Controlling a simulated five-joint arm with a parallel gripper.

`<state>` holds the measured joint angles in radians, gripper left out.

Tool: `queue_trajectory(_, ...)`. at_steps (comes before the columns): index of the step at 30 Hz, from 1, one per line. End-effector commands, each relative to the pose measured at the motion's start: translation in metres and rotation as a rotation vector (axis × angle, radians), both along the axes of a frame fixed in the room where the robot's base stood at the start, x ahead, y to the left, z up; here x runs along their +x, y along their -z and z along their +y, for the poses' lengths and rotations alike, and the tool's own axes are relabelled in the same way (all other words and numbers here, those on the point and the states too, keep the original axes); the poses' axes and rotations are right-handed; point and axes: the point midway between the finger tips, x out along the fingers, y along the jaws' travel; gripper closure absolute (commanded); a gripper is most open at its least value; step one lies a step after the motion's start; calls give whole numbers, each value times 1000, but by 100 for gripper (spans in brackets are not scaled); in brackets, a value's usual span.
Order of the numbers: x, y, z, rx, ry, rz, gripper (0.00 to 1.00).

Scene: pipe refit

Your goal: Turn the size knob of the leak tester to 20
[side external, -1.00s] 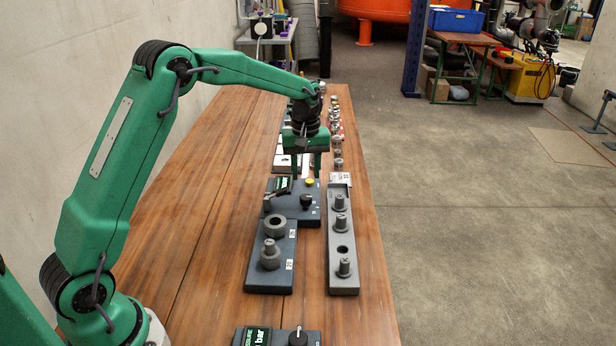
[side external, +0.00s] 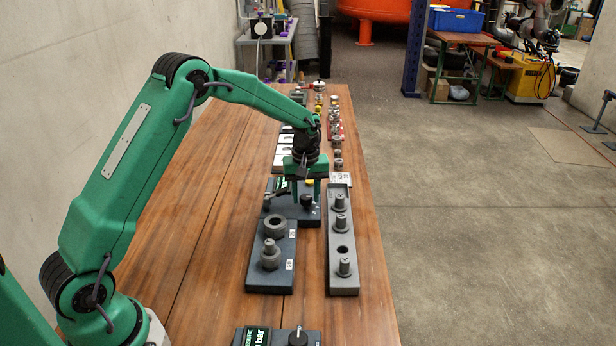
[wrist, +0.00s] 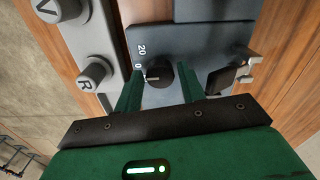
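The leak tester (side external: 279,213) is a dark blue-grey box on the table with a small screen at its left. Its round black size knob (wrist: 159,75) shows in the wrist view, with a white pointer line facing left. A white "20" (wrist: 142,50) is printed at the upper left of the knob; a second mark below it is only partly readable. My gripper (wrist: 160,72) is open, its green fingers on either side of the knob, apparently with small gaps. In the side view my gripper (side external: 306,197) is low over the tester, with the knob between the fingers.
A grey rack (side external: 343,282) with several upright plugs stands to the right, close by. A dark block (side external: 271,284) with a ring and a peg is in front. A pressure unit (side external: 313,337) sits at the near edge. Several small fittings (side external: 335,130) line the back.

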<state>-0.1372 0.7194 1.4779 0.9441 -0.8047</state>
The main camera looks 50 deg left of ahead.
Motion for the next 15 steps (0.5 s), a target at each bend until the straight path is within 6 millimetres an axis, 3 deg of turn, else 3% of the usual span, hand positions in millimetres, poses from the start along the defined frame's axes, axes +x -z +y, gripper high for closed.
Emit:
queue_trajectory(2, 0, 0, 0, 0, 0, 0, 60)
queue_trajectory(7, 0, 0, 0, 0, 0, 0, 92)
queue_trajectory(15, 0, -1, 0, 0, 12, 0, 92)
